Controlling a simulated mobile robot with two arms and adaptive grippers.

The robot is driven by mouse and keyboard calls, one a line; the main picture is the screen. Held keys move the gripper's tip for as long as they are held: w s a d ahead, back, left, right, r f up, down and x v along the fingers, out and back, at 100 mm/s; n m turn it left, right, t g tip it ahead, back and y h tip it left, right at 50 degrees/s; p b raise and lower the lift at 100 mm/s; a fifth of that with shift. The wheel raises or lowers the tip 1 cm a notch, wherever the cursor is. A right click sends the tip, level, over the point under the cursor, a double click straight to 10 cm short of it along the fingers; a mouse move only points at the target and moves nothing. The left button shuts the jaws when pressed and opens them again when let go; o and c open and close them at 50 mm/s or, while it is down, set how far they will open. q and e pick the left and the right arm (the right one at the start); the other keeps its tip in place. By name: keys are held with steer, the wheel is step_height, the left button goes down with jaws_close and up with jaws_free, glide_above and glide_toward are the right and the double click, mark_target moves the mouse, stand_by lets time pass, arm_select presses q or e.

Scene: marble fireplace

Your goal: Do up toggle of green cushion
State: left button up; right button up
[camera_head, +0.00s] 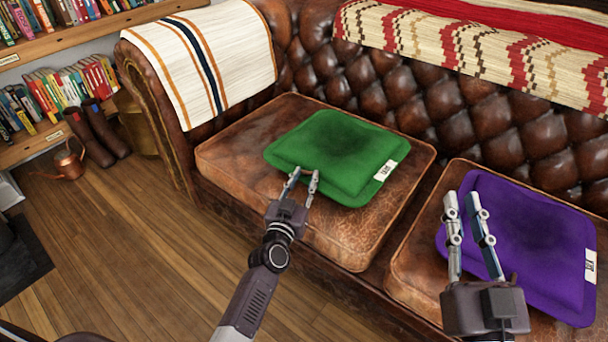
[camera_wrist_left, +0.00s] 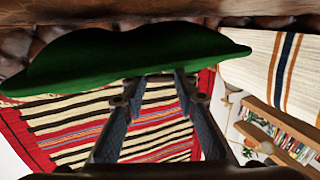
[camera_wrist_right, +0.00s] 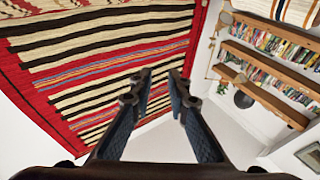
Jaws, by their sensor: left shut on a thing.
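The green cushion (camera_head: 335,150) lies flat on the left seat of the brown leather sofa, with a white label (camera_head: 385,170) at its right edge. My left gripper (camera_head: 303,174) is at the cushion's front edge, shut on it there. In the left wrist view the cushion (camera_wrist_left: 125,55) spans the top, with the fingertips at its edge. No toggle can be made out; the fingers may hide it. My right gripper (camera_head: 463,202) is open and empty in front of a purple cushion, and its wrist view shows nothing between the fingers (camera_wrist_right: 160,75).
The purple cushion (camera_head: 525,235) lies on the right seat (camera_head: 430,255). A striped throw (camera_head: 205,60) covers the left armrest, and a patterned blanket (camera_head: 470,45) covers the backrest. Boots (camera_head: 92,135) and a copper watering can (camera_head: 67,165) stand left. The wooden floor (camera_head: 130,235) is clear.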

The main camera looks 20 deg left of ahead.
arm_select(q)
steer(key=shift+d+y+p, duration=0.2)
steer(key=shift+y+p, duration=0.15)
steer(key=shift+y, duration=0.15)
arm_select(e)
steer(key=f+g, duration=0.2)
steer(key=f, duration=0.3)
steer(key=shift+w+d+f+g+h, duration=0.25)
steer(key=shift+w+g+h, duration=0.05)
steer(key=shift+g+h, duration=0.1)
arm_select(q)
steer(key=o, duration=1.2)
steer(key=shift+c, duration=0.2)
